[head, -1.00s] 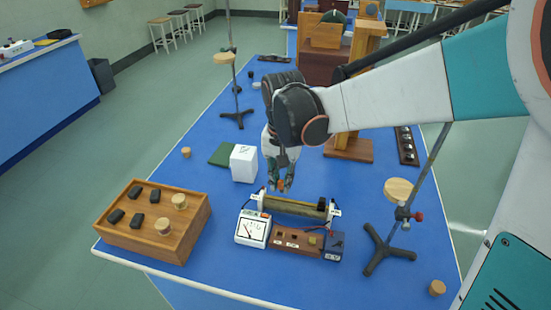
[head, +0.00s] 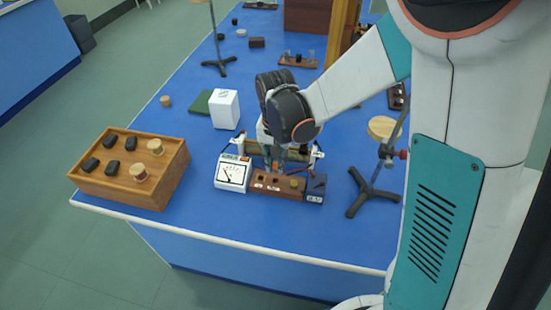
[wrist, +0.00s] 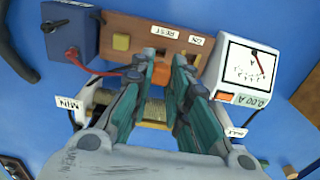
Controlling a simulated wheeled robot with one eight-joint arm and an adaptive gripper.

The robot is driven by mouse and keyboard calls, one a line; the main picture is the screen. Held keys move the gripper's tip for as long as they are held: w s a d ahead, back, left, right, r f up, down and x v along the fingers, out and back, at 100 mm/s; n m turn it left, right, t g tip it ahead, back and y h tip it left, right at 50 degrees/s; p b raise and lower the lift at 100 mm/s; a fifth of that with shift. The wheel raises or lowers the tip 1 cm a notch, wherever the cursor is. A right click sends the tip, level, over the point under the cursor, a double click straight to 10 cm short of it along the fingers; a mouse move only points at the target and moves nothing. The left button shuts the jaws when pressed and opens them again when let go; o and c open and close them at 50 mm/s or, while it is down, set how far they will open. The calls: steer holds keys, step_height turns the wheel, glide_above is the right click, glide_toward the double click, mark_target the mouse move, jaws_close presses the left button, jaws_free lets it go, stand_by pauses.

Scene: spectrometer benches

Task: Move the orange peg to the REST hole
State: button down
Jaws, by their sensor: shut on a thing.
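My gripper (wrist: 162,75) is shut on the orange peg (wrist: 162,72), whose orange end shows between the green fingers in the wrist view. In the head view a bit of the peg (head: 275,167) shows below my gripper (head: 275,161). The wooden block (head: 283,195) carries labels; the REST label (wrist: 166,30) and ON label (wrist: 196,40) read in the wrist view. The peg is close to the block, near the REST label. The fingers partly hide the holes, and I cannot tell whether the peg has entered one.
A coil rheostat (wrist: 150,110) lies behind. A wooden tray (head: 112,187) and a tripod stand (head: 372,193) flank them.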

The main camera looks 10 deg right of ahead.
steer(key=shift+f+b, duration=2)
steer(key=shift+f, duration=0.85)
steer(key=c, duration=1.4)
jaws_free()
steer(key=shift+c, duration=0.2)
step_height(320, 180, up, 12)
steer(key=shift+r, duration=0.1)
